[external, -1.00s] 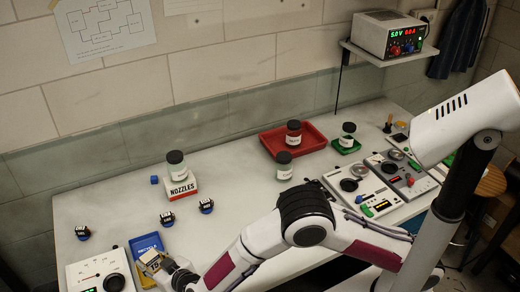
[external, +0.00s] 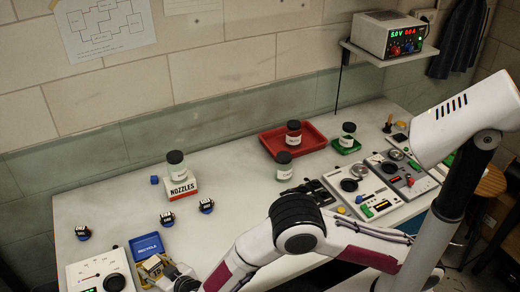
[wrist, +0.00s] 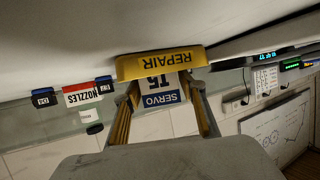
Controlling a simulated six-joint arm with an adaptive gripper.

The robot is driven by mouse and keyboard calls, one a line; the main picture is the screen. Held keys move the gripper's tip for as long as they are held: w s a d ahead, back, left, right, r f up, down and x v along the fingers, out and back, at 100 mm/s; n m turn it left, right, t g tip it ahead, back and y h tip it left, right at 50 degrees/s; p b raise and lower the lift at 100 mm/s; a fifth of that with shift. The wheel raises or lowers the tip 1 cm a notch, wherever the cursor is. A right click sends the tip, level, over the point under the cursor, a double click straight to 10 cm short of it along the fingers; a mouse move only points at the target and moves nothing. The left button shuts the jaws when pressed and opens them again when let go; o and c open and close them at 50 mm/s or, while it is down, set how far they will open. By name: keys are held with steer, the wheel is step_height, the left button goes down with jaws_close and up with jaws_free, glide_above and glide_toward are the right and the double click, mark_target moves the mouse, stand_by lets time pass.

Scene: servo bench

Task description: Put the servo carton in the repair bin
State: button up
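The servo carton, white with a blue SERVO band (wrist: 161,92), sits between the two fingers of my gripper (wrist: 163,84) in the wrist view, which looks upside down. The fingers appear closed on its sides. The yellow repair bin (wrist: 160,62) is right at the carton's far end, its REPAIR lettering inverted. Its wall meets the carton's end, and I cannot tell whether that end is inside the bin. In the external view my gripper (external: 157,268) is low at the front left, just in front of the blue recycle bin; it largely hides the carton and repair bin.
The blue recycle bin (external: 146,246) is close behind my gripper. A dial unit (external: 100,275) stands to its left. Several small dark and blue parts (external: 167,219) lie behind. A jar stands on the NOZZLES box (external: 181,187). A red tray (external: 283,141) is farther back.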

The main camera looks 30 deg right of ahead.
steer(key=shift+r, duration=0.15)
steer(key=shift+s+d+r, duration=0.15)
steer(key=shift+s+r, duration=0.05)
steer(key=shift+s, duration=0.25)
steer(key=v, duration=1.1)
steer(key=shift+w, duration=0.1)
stand_by(0.5)
steer(key=w+d+r+m+g+y, duration=0.1)
steer(key=w+d+r+g, duration=0.1)
steer(key=w+d+r, duration=0.45)
steer(key=w+d+r+g+y, duration=0.1)
steer(key=w+d+r, duration=0.3)
steer(key=d+r, duration=0.45)
steer(key=s+d+r+g+h, duration=0.15)
steer(key=d+r, duration=0.25)
steer(key=d, duration=1.1)
steer(key=s+d+f+m+g+h, duration=0.1)
steer(key=s+d+h, duration=0.1)
steer(key=s+d, duration=0.7)
steer(key=s+d+f+m+g+h, duration=0.1)
steer(key=s+d+m+h, duration=0.1)
steer(key=s+d, duration=0.7)
steer(key=d+h, duration=0.1)
steer(key=d, duration=0.6)
steer(key=shift+d+f+m+h, duration=0.2)
steer(key=shift+f+m+h, duration=0.1)
steer(key=shift+f+h, duration=0.1)
